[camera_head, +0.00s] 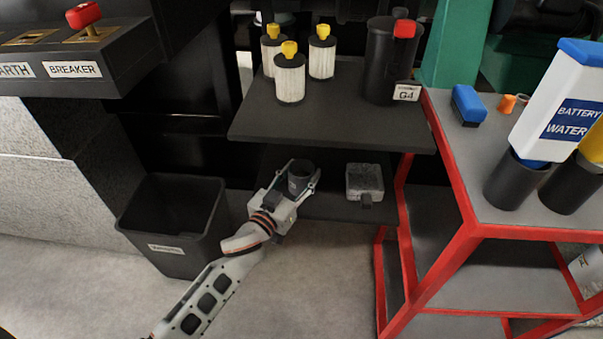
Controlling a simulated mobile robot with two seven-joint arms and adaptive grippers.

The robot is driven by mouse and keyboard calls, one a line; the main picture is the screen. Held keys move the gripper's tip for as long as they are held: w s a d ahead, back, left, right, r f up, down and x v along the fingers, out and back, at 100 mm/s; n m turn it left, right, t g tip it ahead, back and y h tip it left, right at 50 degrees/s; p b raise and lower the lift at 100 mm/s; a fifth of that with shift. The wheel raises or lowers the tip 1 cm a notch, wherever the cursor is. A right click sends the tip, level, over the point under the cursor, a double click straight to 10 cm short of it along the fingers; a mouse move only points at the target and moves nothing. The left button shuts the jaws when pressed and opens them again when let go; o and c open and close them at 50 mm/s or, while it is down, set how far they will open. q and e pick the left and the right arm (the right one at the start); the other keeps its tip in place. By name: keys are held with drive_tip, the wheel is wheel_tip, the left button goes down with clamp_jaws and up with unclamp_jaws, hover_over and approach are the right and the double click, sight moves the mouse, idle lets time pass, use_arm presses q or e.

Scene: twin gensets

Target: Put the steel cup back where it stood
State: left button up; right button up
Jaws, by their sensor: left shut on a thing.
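My left gripper (296,192) reaches in from the lower left, over the dark lower shelf (330,207) under the black upper shelf. It is shut on a dark grey cylindrical cup (301,173), which stands about upright between the fingers. I cannot tell whether the cup's base touches the lower shelf. My right gripper is not in view.
A grey box-like block (365,182) sits right of the cup. The upper shelf (330,125) overhangs, with white yellow-topped filters (290,80) and a black G4 canister (392,60). A dark bin (175,220) stands left; a red-framed cart (470,200) stands right.

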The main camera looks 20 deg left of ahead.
use_arm(q)
drive_tip(key=o, duration=1.2)
drive_tip(key=shift+f, duration=0.1)
drive_tip(key=shift+o, duration=0.3)
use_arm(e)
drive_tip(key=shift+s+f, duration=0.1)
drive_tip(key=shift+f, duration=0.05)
use_arm(q)
drive_tip(key=shift+r, duration=0.3)
drive_tip(key=s+a+p, duration=0.1)
drive_tip(key=s+p, duration=0.1)
drive_tip(key=s, duration=1)
drive_tip(key=shift+a, duration=0.2)
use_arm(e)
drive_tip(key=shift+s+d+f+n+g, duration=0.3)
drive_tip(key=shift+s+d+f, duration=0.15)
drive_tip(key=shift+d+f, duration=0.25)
use_arm(q)
drive_tip(key=shift+f, duration=0.1)
drive_tip(key=shift+s, duration=0.1)
